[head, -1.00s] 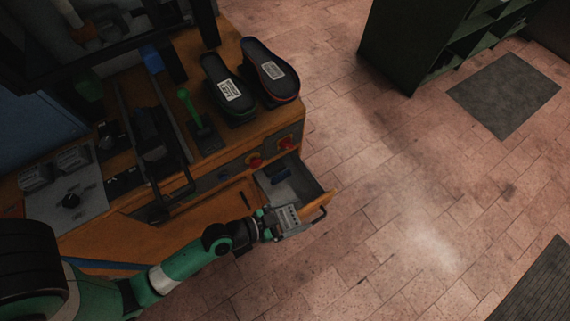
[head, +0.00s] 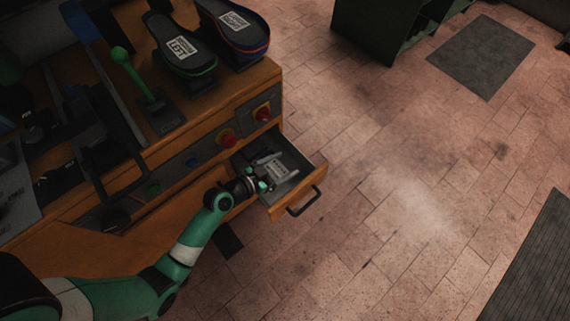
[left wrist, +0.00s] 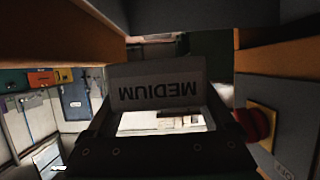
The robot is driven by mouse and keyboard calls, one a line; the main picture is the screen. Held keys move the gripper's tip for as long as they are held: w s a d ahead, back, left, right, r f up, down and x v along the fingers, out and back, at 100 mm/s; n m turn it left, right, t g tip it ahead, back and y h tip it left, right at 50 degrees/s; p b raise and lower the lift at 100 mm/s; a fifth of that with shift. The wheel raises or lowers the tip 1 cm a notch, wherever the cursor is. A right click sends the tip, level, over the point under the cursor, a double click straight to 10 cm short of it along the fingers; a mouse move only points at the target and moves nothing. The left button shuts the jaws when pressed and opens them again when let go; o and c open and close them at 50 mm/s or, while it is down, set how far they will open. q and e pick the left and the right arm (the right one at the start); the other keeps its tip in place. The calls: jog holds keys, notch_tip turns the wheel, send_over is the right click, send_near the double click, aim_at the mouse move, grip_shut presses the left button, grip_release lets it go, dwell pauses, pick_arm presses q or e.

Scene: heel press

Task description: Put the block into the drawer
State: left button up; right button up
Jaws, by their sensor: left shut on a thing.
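My left gripper (head: 274,168) is inside the outline of the open drawer (head: 304,184), seen from above in the head view. In the left wrist view, a grey block (left wrist: 158,90) with the upside-down word "MEDIUM" is in the jaws, which are shut on it. In the head view the gripper hides most or all of the block. I cannot tell whether the block touches the drawer floor. The drawer is wooden with a grey inside and a dark handle. My right gripper is not in view.
The drawer sticks out of a wooden bench (head: 205,165) with red buttons (head: 228,139) on its front. Two dark shoe soles (head: 180,43) and a green lever (head: 133,70) are on top.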

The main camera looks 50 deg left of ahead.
pick_arm(q)
jog(key=w+f, duration=0.1)
jog(key=w+a+f+b, duration=0.1)
jog(key=f, duration=0.1)
jog(key=f+b, duration=0.1)
jog(key=shift+w+a+f, duration=0.25)
jog(key=shift+w, duration=0.15)
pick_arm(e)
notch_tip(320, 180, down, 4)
pick_arm(q)
jog(key=f+b, duration=0.3)
jog(key=f, duration=0.1)
jog(key=shift+w+a+b, duration=0.15)
jog(key=shift+w+b, duration=0.2)
jog(key=shift+s+r, duration=0.15)
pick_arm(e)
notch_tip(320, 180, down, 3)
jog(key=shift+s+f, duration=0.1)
pick_arm(q)
jog(key=shift+f, duration=0.6)
jog(key=o, duration=1.6)
jog(key=shift+c, duration=0.2)
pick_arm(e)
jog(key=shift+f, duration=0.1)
